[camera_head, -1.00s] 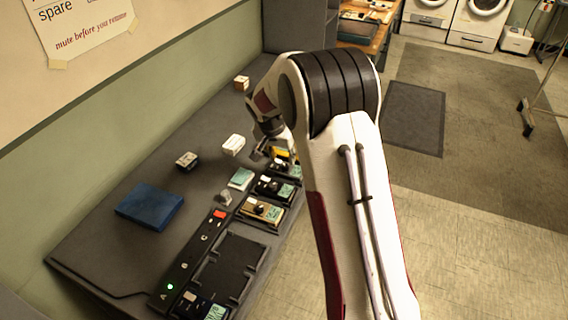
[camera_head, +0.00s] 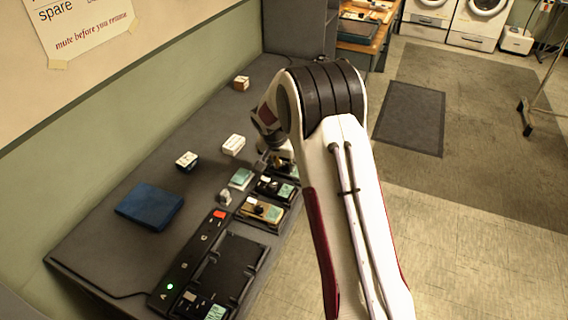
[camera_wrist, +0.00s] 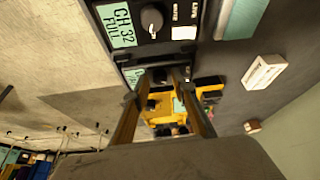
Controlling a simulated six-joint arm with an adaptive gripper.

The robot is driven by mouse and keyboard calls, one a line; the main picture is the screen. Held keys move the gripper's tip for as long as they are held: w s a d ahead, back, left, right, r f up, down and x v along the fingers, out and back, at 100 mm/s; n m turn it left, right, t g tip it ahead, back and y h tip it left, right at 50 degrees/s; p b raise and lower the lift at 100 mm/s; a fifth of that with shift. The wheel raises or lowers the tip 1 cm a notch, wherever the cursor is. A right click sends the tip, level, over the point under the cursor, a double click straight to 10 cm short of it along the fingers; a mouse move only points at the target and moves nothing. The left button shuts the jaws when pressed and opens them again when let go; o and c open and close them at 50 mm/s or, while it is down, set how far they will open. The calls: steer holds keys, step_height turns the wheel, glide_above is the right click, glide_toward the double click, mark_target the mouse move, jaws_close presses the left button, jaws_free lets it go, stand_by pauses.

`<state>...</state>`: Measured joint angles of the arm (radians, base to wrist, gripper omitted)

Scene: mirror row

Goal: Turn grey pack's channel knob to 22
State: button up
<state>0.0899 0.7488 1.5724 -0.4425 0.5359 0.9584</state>
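In the wrist view my gripper (camera_wrist: 161,88) points at a row of packs, its two fingers apart. Between and just past the fingertips is a dark pack with a teal label (camera_wrist: 133,75); its knob is small and partly hidden, and I cannot tell whether the fingers touch it. I cannot be sure this is the grey pack. Nearer the top edge is a black pack with a round knob (camera_wrist: 152,20) and a label (camera_wrist: 118,24) reading "CH 32 FULL". In the head view the gripper is mostly hidden behind my arm, over the far end of the row.
A yellow pack (camera_wrist: 165,105) lies beyond the fingers. In the head view, a tan pack (camera_head: 262,213) and black pack (camera_head: 272,187) sit in the row. An empty tray (camera_head: 230,265) is nearer.

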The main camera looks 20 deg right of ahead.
jaws_close()
steer(key=shift+s+d+n+t+y, duration=0.15)
steer(key=shift+n+t+y, duration=0.2)
steer(key=shift+n, duration=1.45)
steer(key=shift+d+n+y, duration=0.1)
steer(key=shift+n+y, duration=0.35)
steer(key=shift+n, duration=0.05)
steer(key=shift+d+n+t+y, duration=0.1)
steer(key=shift+n+t+y, duration=0.3)
steer(key=shift+n, duration=1.2)
steer(key=shift+o, duration=2.2)
jaws_free()
